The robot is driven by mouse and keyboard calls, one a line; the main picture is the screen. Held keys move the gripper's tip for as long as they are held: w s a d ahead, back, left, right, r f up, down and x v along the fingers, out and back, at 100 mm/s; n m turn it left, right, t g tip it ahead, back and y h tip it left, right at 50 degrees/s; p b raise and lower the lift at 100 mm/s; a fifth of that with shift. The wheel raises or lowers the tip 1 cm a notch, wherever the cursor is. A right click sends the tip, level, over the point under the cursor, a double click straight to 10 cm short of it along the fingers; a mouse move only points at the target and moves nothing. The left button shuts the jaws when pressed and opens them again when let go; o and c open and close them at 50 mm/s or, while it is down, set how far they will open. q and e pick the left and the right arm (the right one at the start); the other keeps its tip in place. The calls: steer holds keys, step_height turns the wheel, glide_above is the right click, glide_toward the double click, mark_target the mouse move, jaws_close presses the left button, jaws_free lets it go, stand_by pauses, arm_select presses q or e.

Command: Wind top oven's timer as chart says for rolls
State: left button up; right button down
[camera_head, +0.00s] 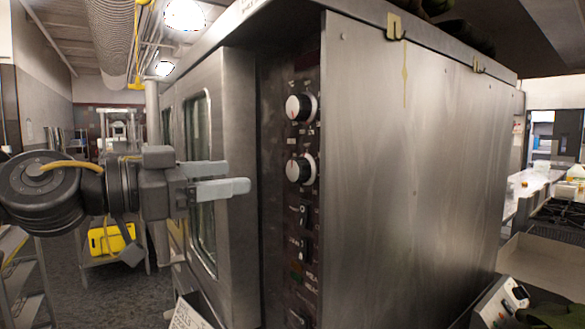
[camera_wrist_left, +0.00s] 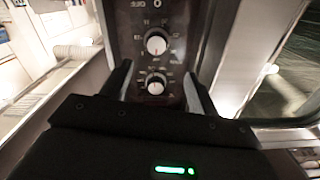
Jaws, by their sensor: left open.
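The steel oven (camera_head: 420,165) fills the middle and right of the head view. Its dark control panel (camera_head: 304,190) carries an upper round knob (camera_head: 300,107) and a lower one (camera_head: 300,169), with switches below. Two knobs, an upper (camera_wrist_left: 155,43) and a lower (camera_wrist_left: 154,83), show in the left wrist view. I cannot tell which knob is the timer. My left gripper (camera_head: 238,177) is open and empty, left of the panel and apart from the lower knob in the head view. A white lettered card (camera_head: 187,314) is cut off at the bottom; I cannot read it fully.
The oven's windowed door (camera_head: 218,130) stands left of the panel, behind my left gripper. A yellow container (camera_head: 111,239) sits on a stand further back. A white boxy thing (camera_head: 497,304) is at the lower right. The floor at left is partly clear.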

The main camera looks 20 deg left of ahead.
mark_target(293, 169)
arm_select(q)
steer(key=p+x, duration=0.1)
steer(key=x, duration=0.3)
steer(key=p+x, duration=0.2)
steer(key=x, duration=0.3)
steer(key=shift+s+d+r, duration=0.2)
steer(key=shift+d, duration=0.1)
steer(key=shift+w+d, duration=0.4)
steer(key=shift+w, duration=0.1)
steer(key=shift+w+d+f, duration=0.1)
steer(key=shift+w+d, duration=0.05)
steer(key=shift+w, duration=0.05)
steer(key=shift+s, duration=0.1)
arm_select(e)
steer(key=s+r, duration=0.3)
steer(key=shift+a+r, duration=0.15)
steer(key=shift+r, duration=0.05)
arm_select(q)
steer(key=c, duration=1)
